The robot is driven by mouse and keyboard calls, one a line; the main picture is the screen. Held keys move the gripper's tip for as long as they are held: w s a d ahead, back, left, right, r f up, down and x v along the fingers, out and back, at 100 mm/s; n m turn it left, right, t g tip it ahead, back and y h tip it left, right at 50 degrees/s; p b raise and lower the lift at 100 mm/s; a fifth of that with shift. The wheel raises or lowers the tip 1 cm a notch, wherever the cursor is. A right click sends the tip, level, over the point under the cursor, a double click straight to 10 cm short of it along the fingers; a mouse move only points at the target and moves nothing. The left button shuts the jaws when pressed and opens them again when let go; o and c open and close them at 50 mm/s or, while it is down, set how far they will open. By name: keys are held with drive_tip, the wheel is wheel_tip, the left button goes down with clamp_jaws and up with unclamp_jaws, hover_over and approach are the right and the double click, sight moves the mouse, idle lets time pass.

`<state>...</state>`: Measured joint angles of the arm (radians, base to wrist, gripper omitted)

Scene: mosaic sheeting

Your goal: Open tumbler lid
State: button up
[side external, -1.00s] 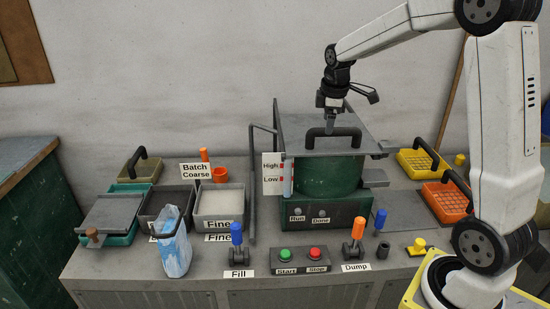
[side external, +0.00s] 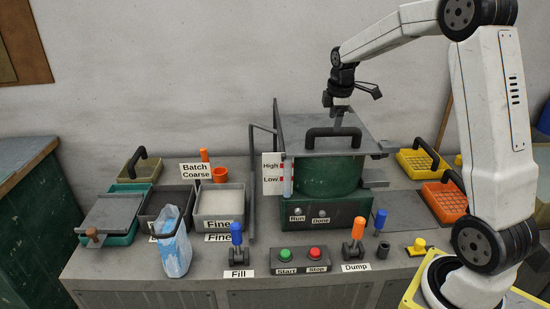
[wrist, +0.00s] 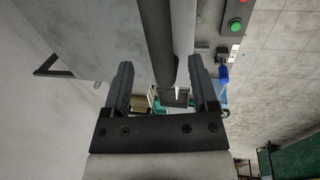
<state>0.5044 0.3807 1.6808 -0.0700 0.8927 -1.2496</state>
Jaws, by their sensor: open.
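The tumbler is a green drum (side external: 325,177) on a green base, with a flat grey lid (side external: 360,122) over its top. The lid looks closed. A black bar handle (side external: 333,132) stands on the lid's front part. My gripper (side external: 335,104) is open, above the lid and beyond the handle in the side view. In the wrist view, the open fingers of my gripper (wrist: 163,80) appear on either side of the dark handle bar (wrist: 155,35), with the grey lid (wrist: 85,35) beside it. The gripper holds nothing, and I cannot tell its exact gap to the handle.
A Start and Stop button box (side external: 300,260) and the blue Fill lever (side external: 236,240) and orange Dump lever (side external: 356,238) are in front. Bins and a blue bag (side external: 174,248) stand left. A yellow basket (side external: 418,163) and an orange basket (side external: 446,198) stand right.

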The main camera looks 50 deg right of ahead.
drive_tip(key=shift+w+d+f, duration=0.15)
drive_tip(key=shift+f, duration=0.85)
drive_tip(key=shift+w+d+f, duration=0.1)
drive_tip(key=shift+f, duration=0.85)
clamp_jaws()
